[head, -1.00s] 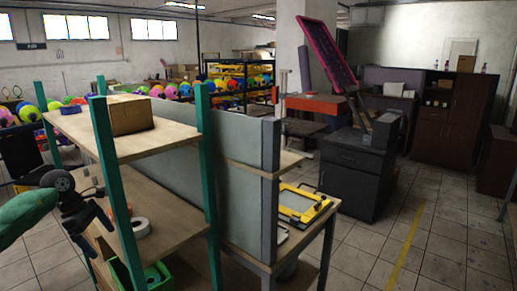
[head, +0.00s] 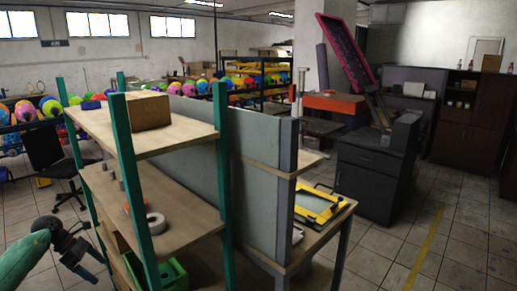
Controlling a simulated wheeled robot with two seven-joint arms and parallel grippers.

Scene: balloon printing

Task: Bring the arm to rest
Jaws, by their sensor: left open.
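My left arm comes in at the lower left of the head view, with a green link and a dark gripper (head: 94,265). The gripper is open and holds nothing that I can see. It hangs left of the shelf unit, pointing down to the right, apart from the shelves and over the tiled floor. My right arm and gripper are not in view.
The green-posted shelf unit (head: 122,150) holds a cardboard box (head: 150,112), a tape roll (head: 155,223) and a green bin (head: 172,277). A grey partition (head: 258,180) stands behind it. An office chair (head: 52,165) is at left. Floor at lower left is clear.

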